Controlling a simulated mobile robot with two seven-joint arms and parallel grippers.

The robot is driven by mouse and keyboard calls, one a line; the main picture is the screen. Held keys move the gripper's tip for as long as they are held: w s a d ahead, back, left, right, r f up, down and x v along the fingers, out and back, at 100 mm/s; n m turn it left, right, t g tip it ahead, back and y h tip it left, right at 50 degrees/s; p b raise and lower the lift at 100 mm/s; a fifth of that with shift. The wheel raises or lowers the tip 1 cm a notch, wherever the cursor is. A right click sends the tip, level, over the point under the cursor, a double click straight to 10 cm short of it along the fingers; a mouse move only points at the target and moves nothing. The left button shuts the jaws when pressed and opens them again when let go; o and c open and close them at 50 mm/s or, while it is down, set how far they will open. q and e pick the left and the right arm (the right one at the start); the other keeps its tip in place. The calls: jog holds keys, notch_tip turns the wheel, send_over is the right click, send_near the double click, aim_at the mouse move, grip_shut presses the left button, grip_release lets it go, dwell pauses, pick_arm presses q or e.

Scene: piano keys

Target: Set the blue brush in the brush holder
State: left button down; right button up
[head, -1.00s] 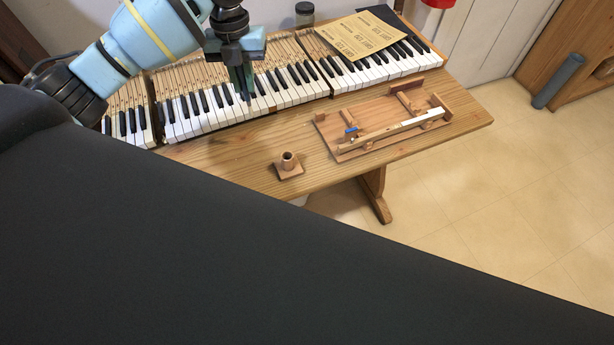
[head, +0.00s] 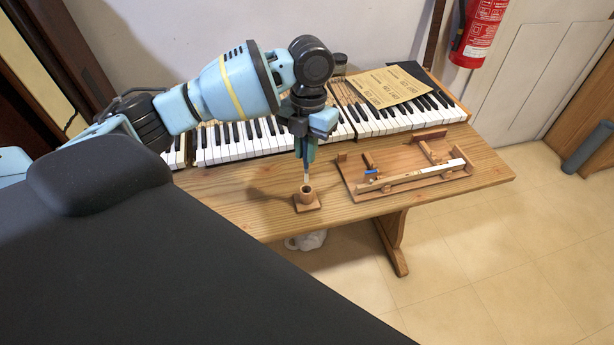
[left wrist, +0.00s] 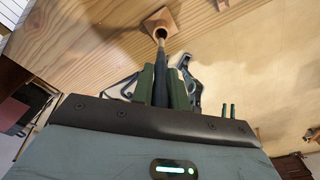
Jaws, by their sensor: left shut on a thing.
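The brush holder (head: 307,200) is a small wooden cup on a square base, near the front edge of the table. My left gripper (head: 306,160) is directly above it, pointing down and shut on the blue brush. The brush's pale lower end (head: 307,176) reaches down to the holder's mouth; I cannot tell whether it is inside. In the left wrist view, the dark blue brush handle (left wrist: 160,88) lies between the green fingers, and its end meets the opening of the holder (left wrist: 157,18). My right gripper is not in view.
A wooden fixture (head: 400,190) with a long key piece and a small blue part stands right of the holder. Piano keys (head: 235,145) run along the back, with a yellow sheet (head: 388,87) on the right. Bare table (head: 235,190) lies left of the holder.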

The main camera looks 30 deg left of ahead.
aim_at(306, 167)
pick_arm(q)
jog(key=shift+f, duration=3.45)
jog(key=shift+f, duration=0.2)
jog(key=c, duration=1.4)
grip_release()
jog(key=shift+r, duration=0.1)
jog(key=r, duration=0.4)
jog(key=w+r, duration=0.1)
jog(key=r, duration=0.7)
jog(key=shift+w+a+r, duration=0.1)
jog(key=shift+w, duration=0.05)
